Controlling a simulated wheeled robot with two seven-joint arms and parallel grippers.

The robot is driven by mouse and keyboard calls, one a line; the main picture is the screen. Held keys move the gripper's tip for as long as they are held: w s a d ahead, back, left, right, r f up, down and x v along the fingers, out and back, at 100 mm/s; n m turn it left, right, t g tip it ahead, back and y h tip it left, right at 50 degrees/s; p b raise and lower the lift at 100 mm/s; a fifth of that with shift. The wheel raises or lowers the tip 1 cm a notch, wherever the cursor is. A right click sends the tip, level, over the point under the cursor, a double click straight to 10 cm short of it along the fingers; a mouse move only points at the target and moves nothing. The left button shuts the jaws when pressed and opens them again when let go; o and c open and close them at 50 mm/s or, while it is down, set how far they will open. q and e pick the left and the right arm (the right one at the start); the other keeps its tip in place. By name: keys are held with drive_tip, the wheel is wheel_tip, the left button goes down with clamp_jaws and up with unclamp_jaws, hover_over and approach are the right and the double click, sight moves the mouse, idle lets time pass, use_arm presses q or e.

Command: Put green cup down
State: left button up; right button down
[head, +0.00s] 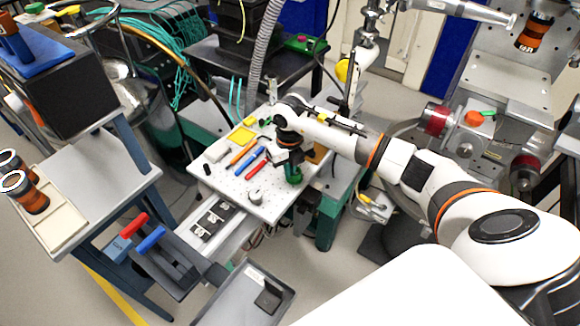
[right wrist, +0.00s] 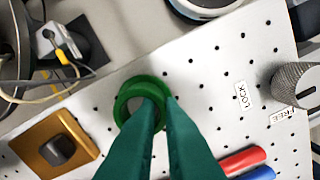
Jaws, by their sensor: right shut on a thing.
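The green cup (head: 294,176) is at the right part of the white perforated board (head: 225,182) in the head view. My right gripper (head: 290,160) reaches it from above and is shut on it. In the right wrist view the green rim of the cup (right wrist: 123,101) shows as a ring around the tips of my right gripper (right wrist: 155,105). The perforated board (right wrist: 200,85) lies below it. I cannot tell whether the cup's base touches the board. My left gripper is in neither view.
Red (head: 256,170) and blue (head: 247,160) handled tools lie left of the cup. A knob (head: 255,196) stands near the front. A brass-coloured block (right wrist: 32,137) sits beside the cup in the right wrist view. Bare board lies between cup and knob.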

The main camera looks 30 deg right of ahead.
drive_tip(key=shift+f, duration=0.2)
drive_tip(key=c, duration=1.6)
unclamp_jaws()
drive_tip(key=shift+o, duration=0.2)
drive_tip(key=shift+r, duration=0.1)
drive_tip(key=shift+r, duration=0.65)
wheel_tip(320, 180, up, 11)
drive_tip(key=b, duration=0.2)
